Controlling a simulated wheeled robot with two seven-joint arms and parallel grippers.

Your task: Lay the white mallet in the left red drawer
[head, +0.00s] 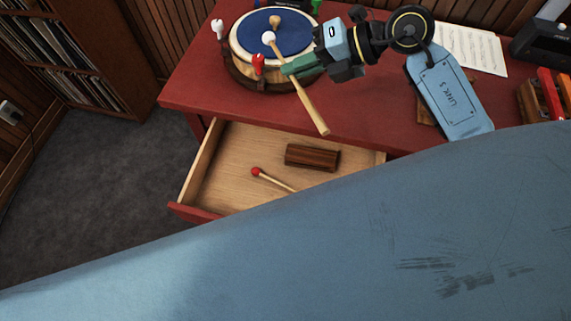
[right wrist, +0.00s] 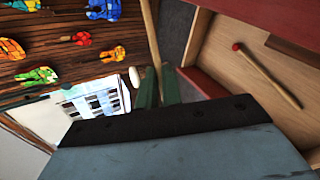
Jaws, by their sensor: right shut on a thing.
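The white mallet (head: 312,107) has a white ball head and a pale wooden handle. My right gripper (head: 290,69) is shut on its handle and holds it tilted, head up-left over the drum, handle end down-right near the desk's front edge. In the right wrist view the handle (right wrist: 152,35) runs between the green fingers (right wrist: 158,84). The left red drawer (head: 205,172) is pulled open below the desk's front. Its near right part is hidden behind my own blue body. My left gripper is not in view.
In the drawer lie a dark wooden block (head: 312,157) and a red-headed mallet (head: 275,181), also in the right wrist view (right wrist: 266,76). A blue-topped drum (head: 292,40) with a tan-headed beater (head: 275,21) stands on the red desk (head: 190,88). Sheet paper (head: 470,50) lies behind.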

